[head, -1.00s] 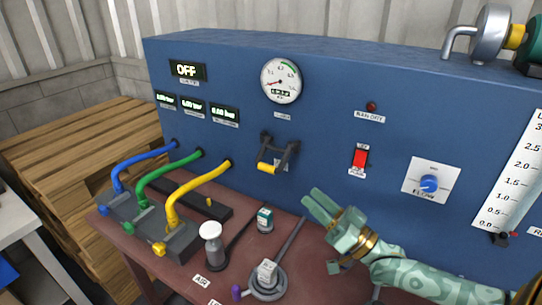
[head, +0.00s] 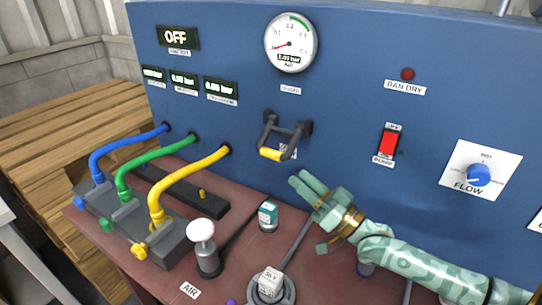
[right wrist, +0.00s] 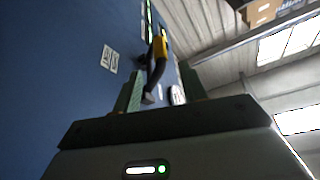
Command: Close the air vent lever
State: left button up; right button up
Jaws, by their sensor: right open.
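A dark U-shaped lever (head: 293,140) with a yellow grip (head: 270,154) sticks out from the blue panel, below the pressure gauge. The label by it is too small to read. My right gripper (head: 297,177) is open and empty, just right of and below the yellow grip, apart from it in the head view. In the right wrist view the lever (right wrist: 153,84) with its yellow grip (right wrist: 160,47) shows ahead, in line with the space between the open fingers (right wrist: 160,90). My left gripper is not in view.
The blue panel (head: 350,70) also carries a red switch (head: 388,142) and a blue flow knob (head: 478,176). Below stand a white-topped knob (head: 201,232), a small teal-and-white item (head: 268,212), and blue, green and yellow hoses (head: 190,180) at left.

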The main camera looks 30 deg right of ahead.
aim_at(272, 151)
jog(key=b+x, duration=0.1)
jog(key=x, duration=0.9)
jog(key=shift+w, duration=0.2)
grip_shut()
